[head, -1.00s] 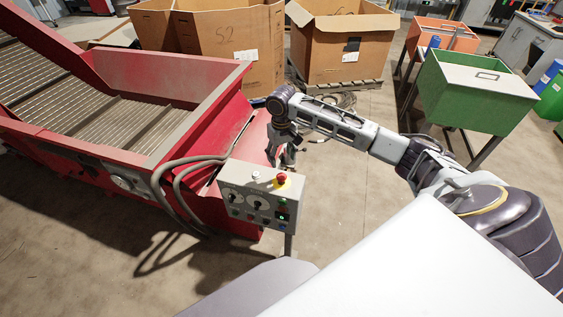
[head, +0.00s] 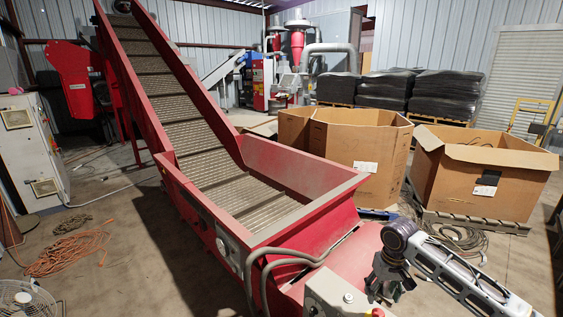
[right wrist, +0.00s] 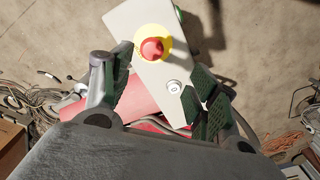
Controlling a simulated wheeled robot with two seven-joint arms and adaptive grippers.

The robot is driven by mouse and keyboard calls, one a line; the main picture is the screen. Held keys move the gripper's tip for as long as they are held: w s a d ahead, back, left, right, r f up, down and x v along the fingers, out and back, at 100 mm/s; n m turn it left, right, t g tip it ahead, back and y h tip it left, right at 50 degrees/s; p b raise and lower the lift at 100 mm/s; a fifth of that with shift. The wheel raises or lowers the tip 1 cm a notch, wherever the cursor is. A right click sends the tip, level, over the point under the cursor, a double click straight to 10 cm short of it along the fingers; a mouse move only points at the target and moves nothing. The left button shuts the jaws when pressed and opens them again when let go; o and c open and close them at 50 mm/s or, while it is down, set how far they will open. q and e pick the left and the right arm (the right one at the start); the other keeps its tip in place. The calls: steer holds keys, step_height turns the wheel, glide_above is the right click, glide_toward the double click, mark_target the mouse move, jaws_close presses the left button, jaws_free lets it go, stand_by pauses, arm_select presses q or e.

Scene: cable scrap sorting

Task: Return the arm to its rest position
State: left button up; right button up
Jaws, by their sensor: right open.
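My right arm comes in from the lower right in the head view. My right gripper (head: 385,290) hangs over the red conveyor's near end, just above and beside the grey control box (head: 335,293). In the right wrist view my right gripper (right wrist: 158,100) has its two green-padded fingers spread apart with nothing held between them. The control box (right wrist: 150,20) shows beyond the fingers, with a red emergency button (right wrist: 152,49) on a yellow ring. I cannot tell whether a finger touches the box. My left gripper is not in view.
The red conveyor (head: 285,217) fills the middle. Cardboard boxes (head: 362,158) stand behind it, and another box (head: 470,185) sits on a pallet at right. Orange cable (head: 68,253) lies on the left floor. A white cabinet (head: 30,150) stands at far left.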

steer(key=s+a+f+n+t+y, duration=0.1)
steer(key=s+a+f+n, duration=0.1)
steer(key=s+a+f, duration=0.4)
steer(key=s+a+f+n+t+y, duration=0.1)
steer(key=s+a+n+t, duration=0.1)
steer(key=s+a, duration=0.7)
steer(key=shift+s+d+m+h, duration=0.85)
steer(key=shift+s+d, duration=1.4)
steer(key=shift+s, duration=1.5)
step_height(320, 180, down, 32)
steer(key=s+g, duration=0.1)
steer(key=s, duration=0.2)
steer(key=s+d+f, duration=0.2)
steer(key=s+f, duration=0.8)
steer(key=s, duration=0.1)
steer(key=s+d+f+g, duration=0.1)
steer(key=s+d+f, duration=0.1)
steer(key=s+f, duration=0.8)
steer(key=shift+s+d, duration=0.3)
steer(key=shift+s, duration=0.05)
